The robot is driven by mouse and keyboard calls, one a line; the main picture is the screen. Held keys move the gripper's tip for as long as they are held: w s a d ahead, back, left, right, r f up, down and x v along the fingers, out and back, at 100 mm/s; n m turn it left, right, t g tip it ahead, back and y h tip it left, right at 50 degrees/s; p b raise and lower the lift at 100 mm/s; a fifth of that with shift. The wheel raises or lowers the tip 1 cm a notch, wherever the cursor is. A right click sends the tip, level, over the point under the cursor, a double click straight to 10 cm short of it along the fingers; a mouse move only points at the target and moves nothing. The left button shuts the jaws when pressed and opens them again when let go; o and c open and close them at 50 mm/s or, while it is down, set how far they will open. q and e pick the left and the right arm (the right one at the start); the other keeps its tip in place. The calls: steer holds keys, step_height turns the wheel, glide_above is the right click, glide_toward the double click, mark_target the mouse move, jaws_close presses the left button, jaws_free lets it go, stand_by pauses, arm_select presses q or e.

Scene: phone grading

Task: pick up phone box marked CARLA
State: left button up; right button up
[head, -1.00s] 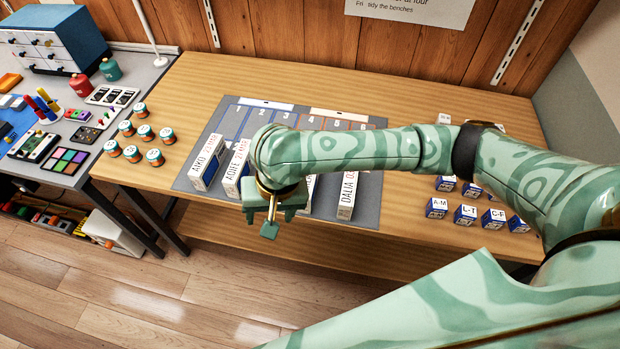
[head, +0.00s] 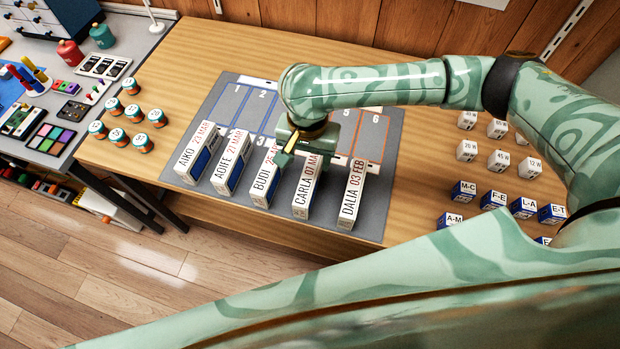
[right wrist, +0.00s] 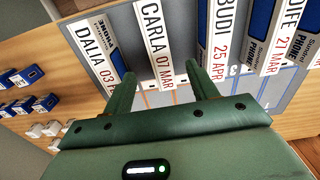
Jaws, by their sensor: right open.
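The phone box marked CARLA (head: 303,198) stands on the grey mat (head: 386,160), between the BUDI box (head: 263,187) and the DALIA box (head: 350,200). My right gripper (head: 288,150) is open and empty above the far end of the BUDI and CARLA boxes and hides part of them. In the right wrist view the CARLA box (right wrist: 156,40) lies between the lines of the two fingers (right wrist: 162,88), beyond their tips. The fingers appear apart from it. My left gripper is not in view.
The AIKO (head: 196,158) and AOIFE (head: 231,165) boxes stand to the left in the same row. Orange-and-teal jars (head: 132,112) are at the left. White cubes (head: 498,160) and blue cubes (head: 492,198) stand at the right.

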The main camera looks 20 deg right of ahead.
mark_target(308, 176)
step_height(308, 176, down, 6)
steer(key=shift+f+b, duration=0.2)
steer(key=shift+b, duration=1.05)
steer(key=shift+f+b, duration=0.45)
steer(key=shift+f, duration=0.3)
step_height(308, 176, down, 5)
steer(key=b, duration=0.3)
steer(key=shift+r, duration=0.2)
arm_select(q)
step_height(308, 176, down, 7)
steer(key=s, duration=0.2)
arm_select(e)
steer(key=shift+r, duration=0.2)
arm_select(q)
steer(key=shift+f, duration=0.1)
arm_select(e)
steer(key=c, duration=1.2)
